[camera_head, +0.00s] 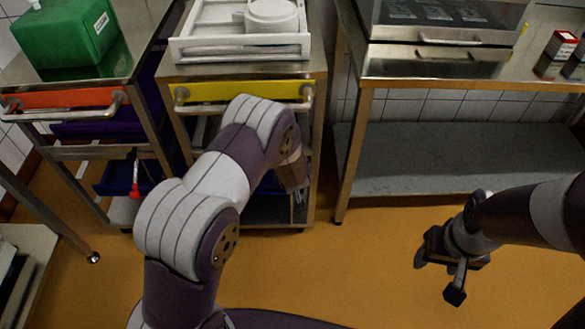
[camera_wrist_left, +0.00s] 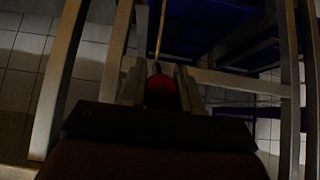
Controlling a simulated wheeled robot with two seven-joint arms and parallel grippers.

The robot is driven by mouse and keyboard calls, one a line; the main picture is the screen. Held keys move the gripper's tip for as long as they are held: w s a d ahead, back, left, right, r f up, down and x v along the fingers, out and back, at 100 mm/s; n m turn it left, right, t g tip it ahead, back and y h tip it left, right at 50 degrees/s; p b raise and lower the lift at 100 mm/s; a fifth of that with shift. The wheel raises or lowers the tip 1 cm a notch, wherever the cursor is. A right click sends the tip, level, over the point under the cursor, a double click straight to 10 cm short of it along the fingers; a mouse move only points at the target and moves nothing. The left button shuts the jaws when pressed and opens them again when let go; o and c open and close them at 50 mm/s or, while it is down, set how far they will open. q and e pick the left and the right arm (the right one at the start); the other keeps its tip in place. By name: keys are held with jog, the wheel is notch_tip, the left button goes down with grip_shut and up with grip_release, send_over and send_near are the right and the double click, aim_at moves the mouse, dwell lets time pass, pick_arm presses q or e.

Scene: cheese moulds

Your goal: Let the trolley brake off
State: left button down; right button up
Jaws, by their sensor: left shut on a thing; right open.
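The trolley with the yellow front strip (camera_head: 240,90) stands in the middle of the head view, with my left arm reaching across it. My left gripper (camera_head: 298,192) is low at its right side, mostly hidden by my arm. In the left wrist view, my left gripper (camera_wrist_left: 161,80) is shut on a red knob (camera_wrist_left: 162,92) at the end of a thin rod (camera_wrist_left: 159,40). The knob is dark and partly hidden between the fingers. My right gripper (camera_head: 440,275) is open and empty above the floor at the right.
A trolley with an orange strip (camera_head: 65,98) stands to the left, carrying a green box (camera_head: 65,35); a red-ended lever (camera_head: 134,190) hangs on it. A white tray (camera_head: 240,48) sits on the middle trolley. A steel table (camera_head: 352,150) stands right. The front floor is clear.

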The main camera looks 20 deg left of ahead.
pick_arm(q)
jog(key=shift+w+r, duration=0.25)
jog(key=c, duration=0.9)
grip_release()
jog(key=shift+o, duration=0.6)
jog(key=shift+s+f, duration=0.1)
jog(key=shift+s, duration=0.05)
jog(key=p+v, duration=0.3)
jog(key=v, duration=0.9)
jog(key=shift+s+r, duration=0.25)
jog(key=shift+s, duration=0.05)
